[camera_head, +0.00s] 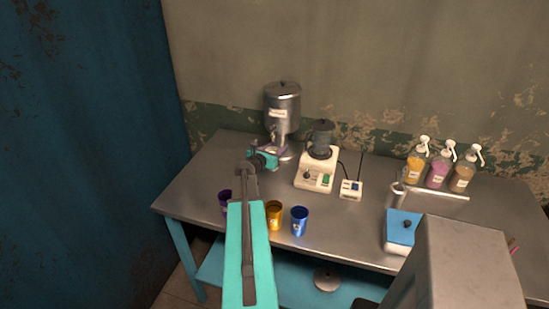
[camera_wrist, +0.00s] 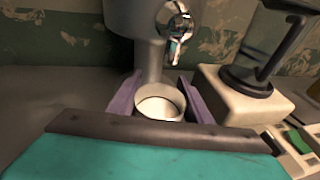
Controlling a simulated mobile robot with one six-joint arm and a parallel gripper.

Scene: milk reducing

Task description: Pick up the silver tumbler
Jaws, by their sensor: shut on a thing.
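The silver tumbler (camera_wrist: 160,106) shows in the wrist view as a pale metallic cup, upright, with its round open rim and light inside visible. My gripper (camera_wrist: 159,82) is shut on it, with one purple finger on each side. The cup is just in front of the big silver dispenser, below and in front of its tap (camera_wrist: 175,22). In the head view my gripper (camera_head: 285,153) is at the foot of the dispenser (camera_head: 283,108), and the cup is too small and covered to make out. Whether its bottom touches the table is hidden.
A cream blender (camera_head: 315,170) stands close right of my gripper, with a small white device (camera_head: 351,190) beside it. Purple (camera_head: 225,197), gold (camera_head: 274,215) and blue (camera_head: 299,221) cups line the table's front. A metal cylinder (camera_head: 396,197), blue-topped box (camera_head: 402,228) and pump bottles (camera_head: 438,172) stand right.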

